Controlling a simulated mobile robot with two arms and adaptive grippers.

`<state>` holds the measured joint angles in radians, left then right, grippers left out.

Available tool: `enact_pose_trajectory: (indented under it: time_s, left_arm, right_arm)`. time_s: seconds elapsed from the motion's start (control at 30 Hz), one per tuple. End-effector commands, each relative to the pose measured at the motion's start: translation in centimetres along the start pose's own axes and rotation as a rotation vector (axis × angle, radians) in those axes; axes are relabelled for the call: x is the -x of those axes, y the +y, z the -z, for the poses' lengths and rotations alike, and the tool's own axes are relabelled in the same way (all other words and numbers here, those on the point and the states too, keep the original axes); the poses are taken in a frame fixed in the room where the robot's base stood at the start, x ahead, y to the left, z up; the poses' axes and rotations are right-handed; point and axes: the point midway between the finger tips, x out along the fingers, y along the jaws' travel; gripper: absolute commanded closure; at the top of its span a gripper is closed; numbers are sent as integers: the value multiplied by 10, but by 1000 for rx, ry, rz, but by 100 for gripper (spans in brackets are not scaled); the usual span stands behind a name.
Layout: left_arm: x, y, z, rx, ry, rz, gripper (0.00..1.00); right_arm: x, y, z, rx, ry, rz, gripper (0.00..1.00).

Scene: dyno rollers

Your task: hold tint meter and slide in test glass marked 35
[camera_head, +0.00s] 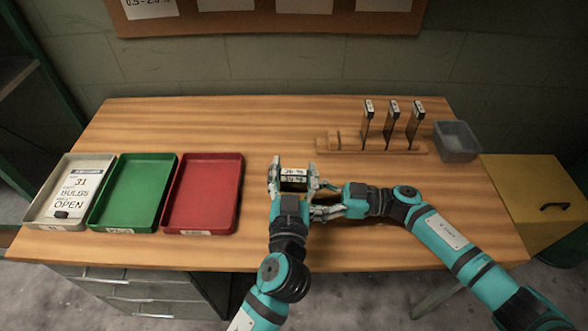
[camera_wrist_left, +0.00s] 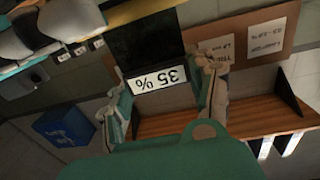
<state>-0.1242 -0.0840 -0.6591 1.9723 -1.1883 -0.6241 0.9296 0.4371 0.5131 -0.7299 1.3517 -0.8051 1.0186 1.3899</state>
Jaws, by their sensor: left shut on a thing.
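My left gripper (camera_head: 293,180) is shut on a dark test glass with a white label (camera_head: 293,172). In the left wrist view, the dark glass (camera_wrist_left: 148,38) sits between the left gripper's fingers (camera_wrist_left: 170,90), and its upside-down label reads "35 %". My right gripper (camera_head: 325,208) is close beside the left one, low over the table; I cannot tell whether its fingers are open or shut. I cannot clearly make out the tint meter in either view.
A wooden rack (camera_head: 350,148) holds three upright labelled glasses (camera_head: 391,120), with a bare part at its left. A grey bin (camera_head: 457,141) stands right of it. White (camera_head: 48,218), green (camera_head: 133,190) and red (camera_head: 203,190) trays stand at the left. The table's back left is clear.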

Motion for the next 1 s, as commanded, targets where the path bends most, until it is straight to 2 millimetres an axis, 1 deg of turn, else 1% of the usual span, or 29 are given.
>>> enact_pose_trajectory:
  time_s: [0.4,0.43,0.6,0.63,0.87,1.0]
  left_arm:
    - [0,0,-3,1,0,-1,79]
    - [0,0,-3,1,0,-1,40]
    - [0,0,-3,1,0,-1,18]
    - [0,0,-3,1,0,-1,16]
    - [0,0,-3,0,-1,-1,16]
    - [8,0,-4,1,-3,-1,16]
  right_arm:
    - [0,-1,-1,-1,-2,1,62]
    - [0,-1,-1,-1,-2,1,62]
    - [0,-1,-1,-1,-2,1,62]
    - [0,-1,-1,-1,-2,1,62]
    - [0,-1,-1,-1,-2,1,62]
    - [0,-1,-1,-1,-2,1,62]
